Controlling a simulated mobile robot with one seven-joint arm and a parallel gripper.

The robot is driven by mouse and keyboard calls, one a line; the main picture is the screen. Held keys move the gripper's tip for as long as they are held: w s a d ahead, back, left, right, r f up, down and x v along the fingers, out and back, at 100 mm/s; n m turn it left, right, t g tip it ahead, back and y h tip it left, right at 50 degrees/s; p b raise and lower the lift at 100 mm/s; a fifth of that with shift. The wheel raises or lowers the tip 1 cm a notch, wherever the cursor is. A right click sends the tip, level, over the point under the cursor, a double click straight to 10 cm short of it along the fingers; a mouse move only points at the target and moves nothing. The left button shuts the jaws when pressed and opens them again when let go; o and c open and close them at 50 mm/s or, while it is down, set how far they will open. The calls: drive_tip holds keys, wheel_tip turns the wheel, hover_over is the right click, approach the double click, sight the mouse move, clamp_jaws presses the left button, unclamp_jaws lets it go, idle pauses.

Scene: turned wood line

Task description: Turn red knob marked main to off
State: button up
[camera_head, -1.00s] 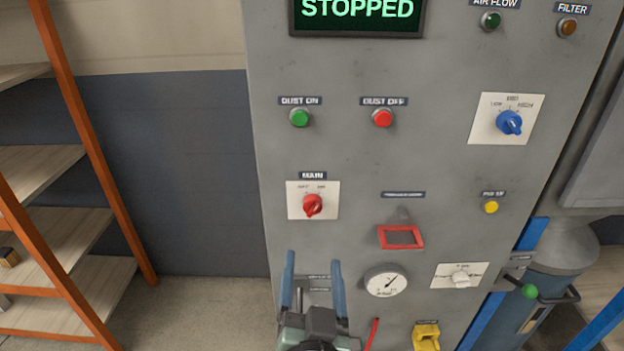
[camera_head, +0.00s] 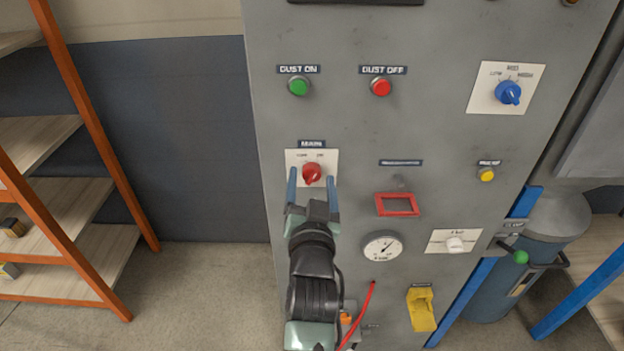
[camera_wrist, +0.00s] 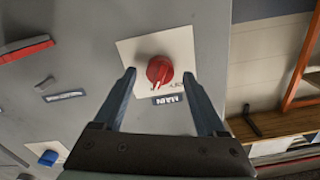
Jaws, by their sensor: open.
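The red knob (camera_head: 312,173) sits on a white plate (camera_head: 292,156) under the label MAIN (camera_head: 311,144) on the grey cabinet front. The plate's position words are too small to read surely. In the head view the knob's pointer looks tilted toward the upper right. My gripper (camera_head: 312,180) is open and empty, with its blue fingers at the lower left and right of the knob. In the wrist view the knob (camera_wrist: 160,70) shows just beyond and between the open fingertips (camera_wrist: 160,78). I cannot tell whether the fingers touch the plate.
Green (camera_head: 298,86) and red (camera_head: 381,87) dust buttons are above the knob. A red frame (camera_head: 398,204) and a gauge (camera_head: 383,247) are to the right, with a blue knob (camera_head: 508,92) farther up. An orange-framed shelf (camera_head: 95,130) stands left.

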drive_tip(key=shift+w, duration=0.2)
clamp_jaws()
idle(0.3)
drive_tip(key=shift+n, duration=0.3)
drive_tip(key=n+b, duration=0.1)
drive_tip(key=n, duration=0.4)
drive_tip(key=shift+b, duration=0.35)
drive_tip(key=n, duration=0.6)
drive_tip(key=shift+a, duration=0.1)
drive_tip(key=shift+n, duration=0.3)
